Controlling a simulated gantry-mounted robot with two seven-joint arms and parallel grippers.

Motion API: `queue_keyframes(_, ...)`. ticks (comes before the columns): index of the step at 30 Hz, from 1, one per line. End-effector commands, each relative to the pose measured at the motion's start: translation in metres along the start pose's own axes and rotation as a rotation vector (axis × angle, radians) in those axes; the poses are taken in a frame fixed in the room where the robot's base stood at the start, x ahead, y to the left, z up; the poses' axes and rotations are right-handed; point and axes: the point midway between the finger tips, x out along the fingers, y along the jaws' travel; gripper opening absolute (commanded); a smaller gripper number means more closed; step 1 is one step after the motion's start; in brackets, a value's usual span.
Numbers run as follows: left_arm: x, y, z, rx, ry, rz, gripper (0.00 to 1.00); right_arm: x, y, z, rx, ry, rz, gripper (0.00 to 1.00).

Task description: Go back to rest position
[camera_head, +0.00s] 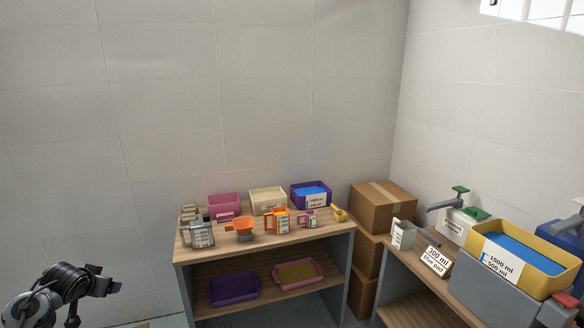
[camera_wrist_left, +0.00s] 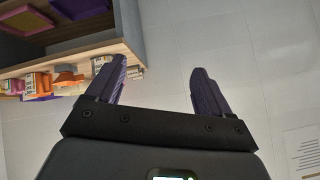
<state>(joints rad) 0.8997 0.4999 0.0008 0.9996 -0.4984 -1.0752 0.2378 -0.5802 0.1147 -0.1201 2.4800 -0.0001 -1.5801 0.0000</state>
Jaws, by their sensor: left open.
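My left arm comes in at the lower left of the head view, and its black gripper (camera_head: 104,284) is in free air left of the wooden shelf unit. In the left wrist view the two dark purple-grey fingers of the left gripper (camera_wrist_left: 156,78) stand wide apart with nothing between them. Only pale wall shows past the fingertips. My right gripper is not in either view.
The shelf unit (camera_head: 261,257) holds jugs, bins and two lower trays. It also shows in the wrist view (camera_wrist_left: 110,25), left of the fingers. Cardboard boxes (camera_head: 383,205) stand beside it.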

Motion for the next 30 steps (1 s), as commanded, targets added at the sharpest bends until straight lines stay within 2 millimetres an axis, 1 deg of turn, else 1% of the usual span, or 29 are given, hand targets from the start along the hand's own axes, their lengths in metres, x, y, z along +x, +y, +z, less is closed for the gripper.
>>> queue_keyframes(1,-0.001,-0.015,0.012,-0.034,-0.071,-0.051,0.81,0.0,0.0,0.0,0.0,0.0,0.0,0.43)
queue_keyframes(4,-0.006,-0.038,0.037,-0.101,-0.205,-0.123,0.81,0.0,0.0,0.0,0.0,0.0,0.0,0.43)
queue_keyframes(7,-0.015,-0.052,0.061,-0.169,-0.329,-0.163,0.81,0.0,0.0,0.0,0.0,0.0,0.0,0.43)
queue_keyframes(11,-0.029,-0.059,0.089,-0.259,-0.479,-0.178,0.81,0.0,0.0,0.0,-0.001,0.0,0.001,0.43)
queue_keyframes(12,-0.024,-0.046,0.098,-0.235,-0.482,-0.174,0.81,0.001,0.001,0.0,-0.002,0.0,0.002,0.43)
queue_keyframes(17,-0.014,-0.002,0.124,-0.155,-0.468,-0.16,0.81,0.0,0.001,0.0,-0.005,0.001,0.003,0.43)
queue_keyframes(20,-0.011,0.03,0.146,-0.104,-0.462,-0.143,0.81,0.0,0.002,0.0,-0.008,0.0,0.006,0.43)
queue_keyframes(23,-0.011,0.068,0.174,-0.049,-0.455,-0.115,0.81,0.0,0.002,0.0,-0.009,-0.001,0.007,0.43)
queue_keyframes(24,-0.012,0.086,0.188,-0.026,-0.452,-0.099,0.81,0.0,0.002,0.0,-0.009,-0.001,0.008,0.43)
queue_keyframes(26,-0.017,0.115,0.212,0.01,-0.447,-0.071,0.81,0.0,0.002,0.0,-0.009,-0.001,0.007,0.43)
queue_keyframes(27,-0.022,0.135,0.229,0.034,-0.444,-0.048,0.81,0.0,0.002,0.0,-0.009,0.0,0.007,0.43)
queue_keyframes(29,-0.034,0.165,0.256,0.065,-0.438,-0.011,0.81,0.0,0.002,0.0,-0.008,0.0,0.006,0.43)
queue_keyframes(30,-0.044,0.184,0.274,0.083,-0.434,0.016,0.81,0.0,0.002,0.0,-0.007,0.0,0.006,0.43)
